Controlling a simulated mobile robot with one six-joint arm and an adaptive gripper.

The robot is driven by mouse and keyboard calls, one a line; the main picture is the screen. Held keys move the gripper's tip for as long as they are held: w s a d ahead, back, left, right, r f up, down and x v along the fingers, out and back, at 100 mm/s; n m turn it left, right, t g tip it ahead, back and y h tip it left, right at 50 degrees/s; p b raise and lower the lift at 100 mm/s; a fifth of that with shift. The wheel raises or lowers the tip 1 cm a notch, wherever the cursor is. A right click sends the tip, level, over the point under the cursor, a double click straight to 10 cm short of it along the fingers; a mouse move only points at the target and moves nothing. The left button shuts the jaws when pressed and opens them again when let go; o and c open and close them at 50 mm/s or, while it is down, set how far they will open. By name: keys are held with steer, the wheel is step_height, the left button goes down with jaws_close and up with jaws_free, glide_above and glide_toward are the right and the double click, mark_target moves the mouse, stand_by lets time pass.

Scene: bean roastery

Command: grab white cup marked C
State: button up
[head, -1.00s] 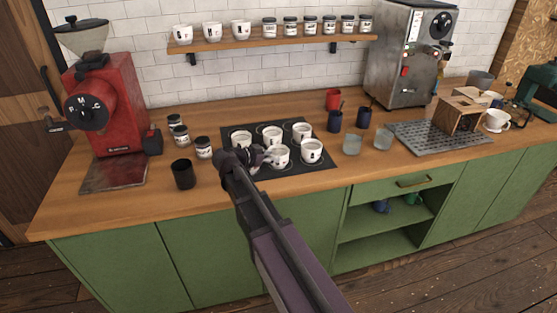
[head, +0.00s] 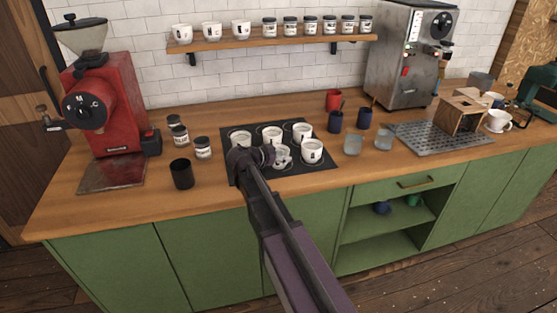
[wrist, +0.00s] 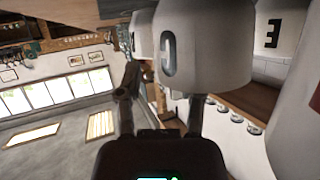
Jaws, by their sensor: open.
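In the wrist view a white cup with a dark C (wrist: 205,50) fills the upper middle, close to my gripper (wrist: 160,95). The gripper's two fingers are spread apart; the right one reaches the cup's lower edge in the picture, the left one is beside it. Nothing is clearly held. In the head view my gripper (head: 272,157) is low over the front row of a black mat (head: 325,166), at a white cup (head: 283,161) in the middle of that row. The fingers partly cover this cup, and its letter cannot be read there.
Other white cups crowd the mat, including one at front right (head: 312,151) and one at back right (head: 301,133). A cup marked E (wrist: 285,30) is close by in the wrist view. A black cup (head: 181,174) and a jar (head: 202,148) stand left of the mat.

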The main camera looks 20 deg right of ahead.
jaws_close()
steer(key=shift+r, duration=0.15)
stand_by(0.4)
step_height(320, 180, up, 4)
steer(key=p, duration=0.4)
steer(key=shift+f, duration=0.2)
steer(key=s+a+r+p, duration=0.1)
steer(key=s+a, duration=0.1)
steer(key=s, duration=1.4)
